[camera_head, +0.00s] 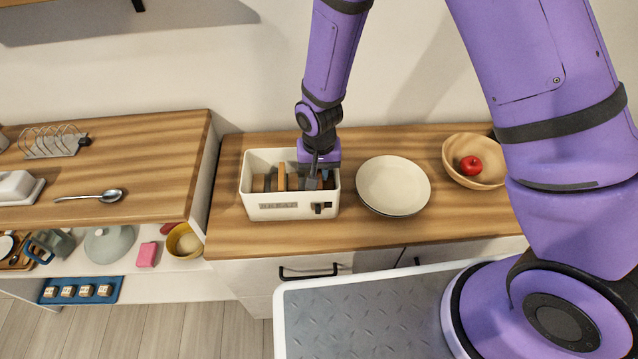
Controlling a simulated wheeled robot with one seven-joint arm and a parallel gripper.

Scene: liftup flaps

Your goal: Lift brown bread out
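My gripper (314,180) points down into the right part of the box, to the right of the tan-brown slice. Its fingertips are partly hidden among the slices. I cannot tell whether it is open or holds anything.
Stacked white plates (393,185) stand just right of the box. A wooden bowl (491,177) with a red apple (470,165) is farther right. A spoon (90,196) and a wire rack (53,141) lie on the left counter. The counter in front of the plates is clear.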

